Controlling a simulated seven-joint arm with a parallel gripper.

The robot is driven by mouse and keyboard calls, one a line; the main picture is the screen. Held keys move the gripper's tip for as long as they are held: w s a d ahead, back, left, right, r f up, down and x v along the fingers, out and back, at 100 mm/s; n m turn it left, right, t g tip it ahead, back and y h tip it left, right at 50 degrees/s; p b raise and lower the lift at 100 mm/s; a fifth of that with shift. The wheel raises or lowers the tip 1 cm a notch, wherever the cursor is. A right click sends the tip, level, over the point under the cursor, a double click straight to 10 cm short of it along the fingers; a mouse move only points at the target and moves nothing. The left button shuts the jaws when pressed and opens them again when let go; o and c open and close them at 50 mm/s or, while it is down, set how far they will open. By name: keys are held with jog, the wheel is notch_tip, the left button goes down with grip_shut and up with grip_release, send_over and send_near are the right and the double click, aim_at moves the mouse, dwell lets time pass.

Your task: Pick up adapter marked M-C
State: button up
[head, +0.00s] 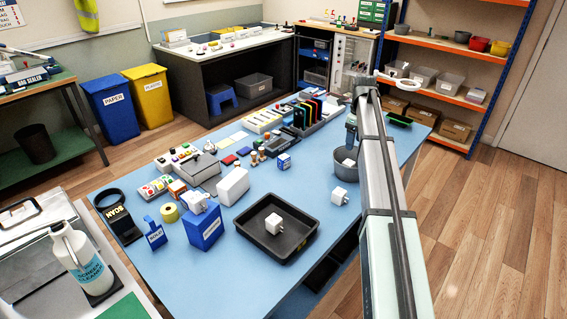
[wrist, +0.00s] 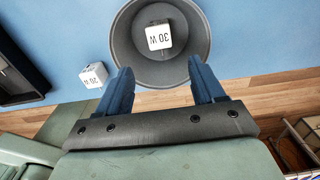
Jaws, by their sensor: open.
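Several white adapters are in view; I cannot read an M-C mark on any. One adapter (wrist: 158,36) reading "30 W" lies in a round grey bowl (wrist: 122,40). A second adapter (wrist: 95,74), its label reading about "20 W", is on the blue table left of the bowl; the head view shows it too (head: 340,195). A third adapter (head: 274,226) sits in a black tray (head: 245,226).
A white box (head: 233,186), a yellow tape roll (head: 170,213) and a black scanner stand (head: 120,218) are left of the tray. Black and coloured phones (head: 308,110) stand in a rack at the back. Clear table surrounds the loose adapter.

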jog(key=r+n, duration=0.2)
jog(key=n, duration=1.5)
send_over(284, 156)
jog(key=f, duration=0.8)
jog(key=shift+s+d+f, duration=0.15)
jog(key=shift+d+f, duration=0.05)
jog(key=shift+a+f, duration=0.15)
jog(key=shift+f, duration=1.2)
jog(key=shift+a+f, duration=0.1)
jog(key=shift+f, duration=1.25)
jog(key=c, duration=1)
jog(key=shift+c, duration=0.2)
